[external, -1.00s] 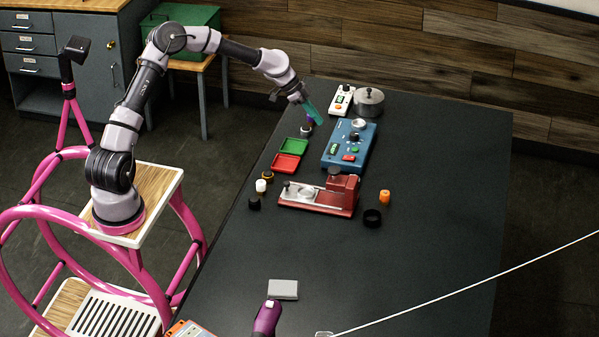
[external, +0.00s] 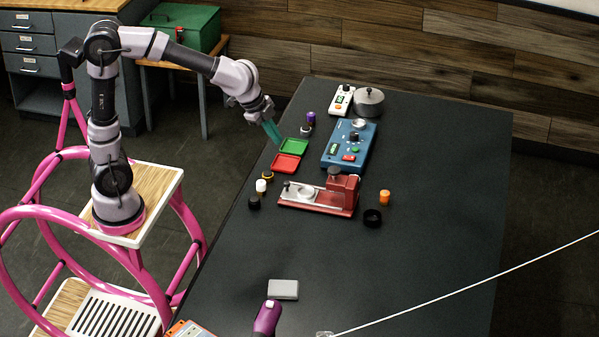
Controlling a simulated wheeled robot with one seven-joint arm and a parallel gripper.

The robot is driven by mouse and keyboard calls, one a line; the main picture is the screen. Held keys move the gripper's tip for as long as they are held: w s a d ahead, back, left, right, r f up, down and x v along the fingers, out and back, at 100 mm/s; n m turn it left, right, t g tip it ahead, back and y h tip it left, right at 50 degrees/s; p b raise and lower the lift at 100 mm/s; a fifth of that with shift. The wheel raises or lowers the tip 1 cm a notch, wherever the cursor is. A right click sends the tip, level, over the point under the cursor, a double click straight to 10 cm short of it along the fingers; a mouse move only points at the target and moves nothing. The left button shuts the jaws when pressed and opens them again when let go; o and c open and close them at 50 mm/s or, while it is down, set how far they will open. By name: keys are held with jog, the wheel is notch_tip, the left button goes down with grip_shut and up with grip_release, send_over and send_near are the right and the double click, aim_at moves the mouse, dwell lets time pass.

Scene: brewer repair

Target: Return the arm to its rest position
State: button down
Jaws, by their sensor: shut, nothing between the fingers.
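My gripper (external: 272,132) has teal fingers that are shut with nothing between them. It hangs over the table's left edge, pointing down and slightly right, just left of the green tray (external: 293,146). My arm (external: 160,48) rises from its wooden-topped base at the left, with its elbow high and its forearm reaching right. Whether the fingertips touch anything is hard to tell; they appear apart from the green tray.
On the dark table (external: 430,230) stand the green tray, a red tray (external: 286,164), a blue device (external: 347,145), a red-and-silver fixture (external: 322,194), a purple-topped item (external: 311,118) and small jars (external: 261,186). The table's right side is clear.

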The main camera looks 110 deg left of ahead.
jog(key=s+d+r+t, duration=0.1)
jog(key=s+d+r, duration=0.1)
jog(key=s+d, duration=0.5)
jog(key=s+d+r+t, duration=0.1)
jog(key=s+d, duration=0.6)
jog(key=s, duration=0.7)
jog(key=shift+s+r+t, duration=0.3)
jog(key=shift+r+t, duration=0.1)
jog(key=shift+r, duration=0.4)
jog(key=shift+w+a, duration=0.1)
